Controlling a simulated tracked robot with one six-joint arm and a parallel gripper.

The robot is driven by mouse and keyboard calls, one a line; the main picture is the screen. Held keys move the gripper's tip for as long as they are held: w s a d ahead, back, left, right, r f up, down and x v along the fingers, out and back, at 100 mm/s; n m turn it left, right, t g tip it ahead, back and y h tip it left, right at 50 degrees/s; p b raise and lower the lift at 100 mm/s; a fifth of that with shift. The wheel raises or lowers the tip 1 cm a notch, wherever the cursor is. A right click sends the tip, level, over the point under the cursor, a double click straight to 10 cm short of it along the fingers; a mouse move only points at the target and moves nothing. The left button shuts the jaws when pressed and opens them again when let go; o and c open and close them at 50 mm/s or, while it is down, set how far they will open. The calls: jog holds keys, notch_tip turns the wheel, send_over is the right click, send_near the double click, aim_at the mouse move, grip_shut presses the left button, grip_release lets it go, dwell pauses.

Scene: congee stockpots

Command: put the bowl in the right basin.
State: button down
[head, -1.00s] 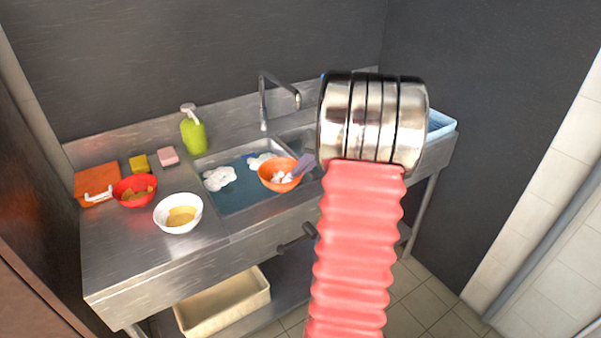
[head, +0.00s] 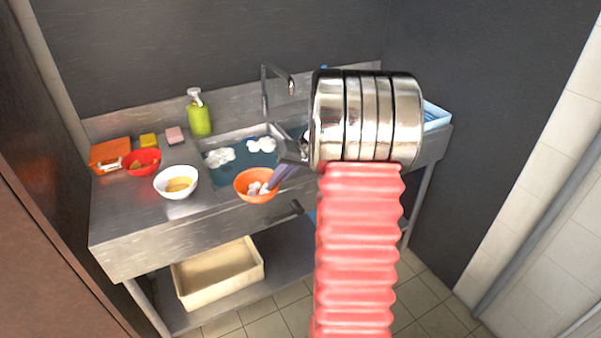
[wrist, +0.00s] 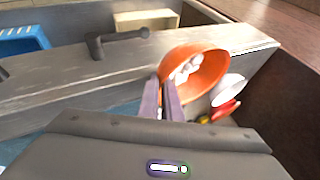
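The orange bowl (head: 252,189) with white lumps inside hangs from my gripper (head: 282,176) above the sink's front edge, in front of the left basin. In the wrist view the bowl (wrist: 208,70) looks tilted, and my gripper's purple fingers (wrist: 163,97) are shut on its rim. The left basin (head: 232,172) holds blue water with white foam. The right basin is mostly hidden behind my arm in the head view.
A white bowl (head: 176,194) and a red bowl (head: 139,169) stand on the left counter. A green soap bottle (head: 199,119) and a tap (head: 264,90) stand behind. A black handle (head: 290,212) juts from the front. A cream tub (head: 222,290) sits below.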

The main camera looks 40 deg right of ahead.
jog(key=w+a+f+n+g+y, duration=0.1)
jog(key=a+f+n, duration=0.1)
jog(key=a, duration=0.9)
jog(key=w+a+f+n+y, duration=0.1)
jog(key=w+a+f+n, duration=0.1)
jog(key=a, duration=0.9)
jog(key=w+a+f+n+g, duration=0.1)
jog(key=a+f+n, duration=0.1)
jog(key=a, duration=0.9)
jog(key=shift+w+a+g+y, duration=0.3)
jog(key=shift+y, duration=0.1)
